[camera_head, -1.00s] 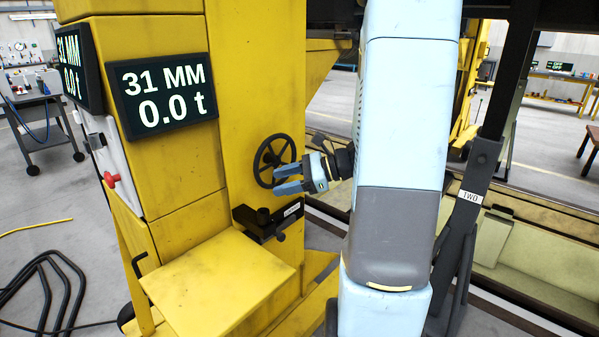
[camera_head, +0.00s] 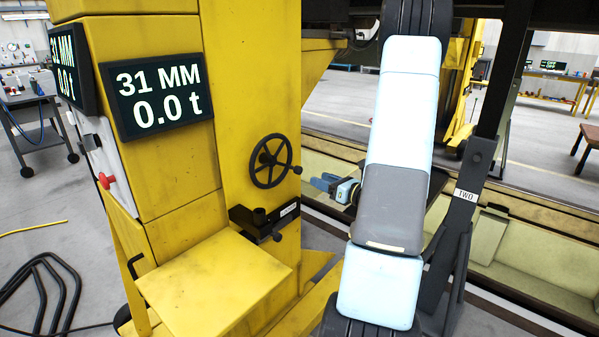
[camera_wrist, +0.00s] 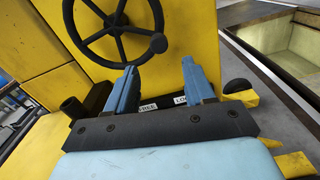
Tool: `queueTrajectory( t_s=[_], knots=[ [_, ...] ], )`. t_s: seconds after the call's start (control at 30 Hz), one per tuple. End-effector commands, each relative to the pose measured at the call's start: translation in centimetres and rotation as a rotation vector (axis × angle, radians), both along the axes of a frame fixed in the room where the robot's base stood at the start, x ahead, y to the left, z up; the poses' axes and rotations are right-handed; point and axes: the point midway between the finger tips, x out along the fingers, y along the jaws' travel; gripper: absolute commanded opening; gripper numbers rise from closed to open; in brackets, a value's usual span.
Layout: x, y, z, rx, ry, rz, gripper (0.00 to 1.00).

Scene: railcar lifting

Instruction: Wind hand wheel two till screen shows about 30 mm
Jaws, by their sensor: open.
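The black hand wheel (camera_head: 271,161) is on the yellow column, with its crank knob (camera_head: 297,170) at the right of the rim. It also shows at the top of the wrist view (camera_wrist: 112,28), with the knob (camera_wrist: 158,43) at its lower right. The screen (camera_head: 159,95) on the column reads 31 MM and 0.0 t. My gripper (camera_head: 323,183) is to the right of the wheel and apart from it. In the wrist view its two blue fingers (camera_wrist: 160,88) are spread, with nothing between them. A "TWO" label (camera_head: 468,196) is on a dark post at the right.
A yellow platform (camera_head: 213,275) juts out in front. A red knob (camera_head: 106,181) is on the column's left side.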

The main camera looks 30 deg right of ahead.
Motion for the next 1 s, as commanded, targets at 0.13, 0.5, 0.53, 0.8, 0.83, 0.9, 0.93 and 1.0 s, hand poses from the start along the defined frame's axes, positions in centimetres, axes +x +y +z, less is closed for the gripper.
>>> queueTrajectory(
  t_s=[0.13, 0.5, 0.53, 0.8, 0.83, 0.9, 0.93, 1.0],
  knots=[
    [2.6, 1.1, 0.0, -0.001, -0.001, 0.005, 0.53],
    [8.1, 3.1, 0.0, -0.002, 0.000, 0.004, 0.53],
    [8.4, 3.2, 0.0, -0.001, 0.000, 0.004, 0.53],
    [9.7, 3.7, 0.0, -0.001, 0.000, 0.003, 0.53],
    [9.8, 3.7, 0.0, -0.001, 0.000, 0.003, 0.53],
    [9.8, 3.7, 0.0, -0.001, 0.000, 0.003, 0.53],
    [9.8, 3.7, 0.0, -0.001, 0.000, 0.003, 0.53],
    [9.8, 3.7, 0.0, -0.001, 0.000, 0.003, 0.53]
  ],
)
